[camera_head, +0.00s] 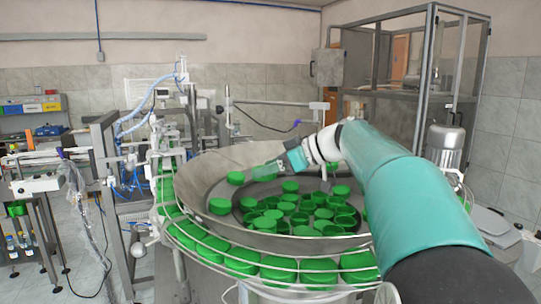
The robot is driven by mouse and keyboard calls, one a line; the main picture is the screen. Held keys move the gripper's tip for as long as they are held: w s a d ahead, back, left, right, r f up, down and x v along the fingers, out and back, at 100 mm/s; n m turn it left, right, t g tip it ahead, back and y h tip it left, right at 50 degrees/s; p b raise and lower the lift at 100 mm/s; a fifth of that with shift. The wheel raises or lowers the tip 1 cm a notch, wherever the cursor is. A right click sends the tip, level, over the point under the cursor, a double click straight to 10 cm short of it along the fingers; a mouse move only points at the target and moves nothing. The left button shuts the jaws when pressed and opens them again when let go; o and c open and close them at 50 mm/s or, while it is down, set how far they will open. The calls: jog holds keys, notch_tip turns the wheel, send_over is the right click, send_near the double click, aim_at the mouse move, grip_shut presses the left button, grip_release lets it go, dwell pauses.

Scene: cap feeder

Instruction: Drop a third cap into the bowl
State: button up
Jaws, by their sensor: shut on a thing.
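The metal bowl (192,186) is wide and shallow and takes up the middle of the view. Several green caps (290,187) lie in it, mostly clustered on its dark inner floor, some open side up and some open side down. My gripper (265,172) reaches in from the right over the far part of the bowl. It is shut on a green cap (262,176) at its fingertips, above the bowl. The cap is small in the picture and partly hidden by the fingers. The gap between it and the bowl floor is hard to judge.
A curved wire-railed track (240,254) filled with green caps wraps the bowl's near side. A filling machine with blue hoses (140,115) stands to the left. A metal-framed glass cabinet (400,95) and a motor (446,145) are at the right. Space above the bowl looks clear.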

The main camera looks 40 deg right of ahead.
jog(key=shift+f, duration=0.4)
jog(key=shift+d, duration=0.1)
jog(key=o, duration=1)
jog(key=v, duration=1.3)
jog(key=shift+s+d+r, duration=0.1)
jog(key=shift+s+d, duration=0.1)
jog(key=shift+s, duration=0.05)
